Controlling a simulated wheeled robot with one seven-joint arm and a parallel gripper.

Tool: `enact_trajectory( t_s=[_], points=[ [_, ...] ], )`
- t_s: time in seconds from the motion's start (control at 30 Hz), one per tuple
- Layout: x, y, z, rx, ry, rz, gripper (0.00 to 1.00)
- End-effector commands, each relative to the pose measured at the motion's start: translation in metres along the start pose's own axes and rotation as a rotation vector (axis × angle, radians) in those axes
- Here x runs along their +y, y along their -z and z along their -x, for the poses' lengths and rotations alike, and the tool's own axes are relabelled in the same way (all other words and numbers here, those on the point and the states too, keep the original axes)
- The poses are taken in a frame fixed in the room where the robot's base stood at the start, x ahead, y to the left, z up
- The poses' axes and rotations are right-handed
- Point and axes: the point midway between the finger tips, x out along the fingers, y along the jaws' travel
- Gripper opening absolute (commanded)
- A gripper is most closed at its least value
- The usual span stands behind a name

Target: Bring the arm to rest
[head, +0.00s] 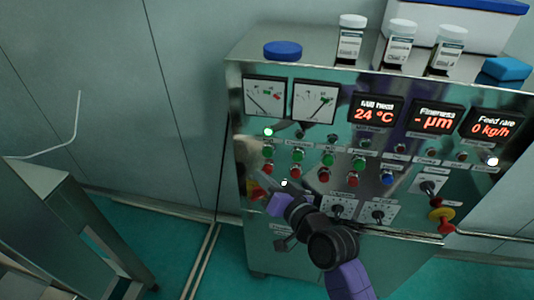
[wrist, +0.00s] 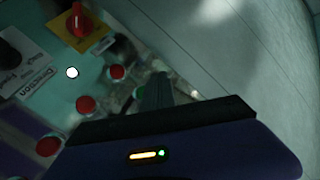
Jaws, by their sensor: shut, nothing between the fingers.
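My gripper (head: 262,178) is in front of the left edge of a steel control cabinet's front panel (head: 240,140), just beside the lower left buttons. Its fingers are shut with nothing between them. In the wrist view its dark fingers (wrist: 157,92) point at the panel edge, close to a red button (wrist: 117,72). Whether the fingers touch the panel I cannot tell. My arm reaches up from the bottom of the head view and hides part of the lower panel.
The panel bears rows of green and red buttons (head: 327,159), dials and lit displays (head: 376,111). A red knob on a yellow plate (wrist: 78,22) is near the gripper. Jars (head: 351,40) and a blue lid (head: 283,50) stand on top. A metal stand (head: 75,235) is at left; green floor lies between.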

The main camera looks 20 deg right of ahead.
Motion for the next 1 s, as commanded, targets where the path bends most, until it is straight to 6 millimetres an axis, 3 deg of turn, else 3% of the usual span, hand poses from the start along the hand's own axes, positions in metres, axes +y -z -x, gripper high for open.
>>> enact_trajectory(
  t_s=[0.73,0.9,1.0],
  points=[
    [0.000,0.002,0.000,0.006,0.001,0.004,0.00],
    [-0.005,0.032,0.004,0.108,0.002,0.064,0.00],
    [-0.003,0.044,0.029,0.197,-0.023,0.128,0.00]
  ],
)
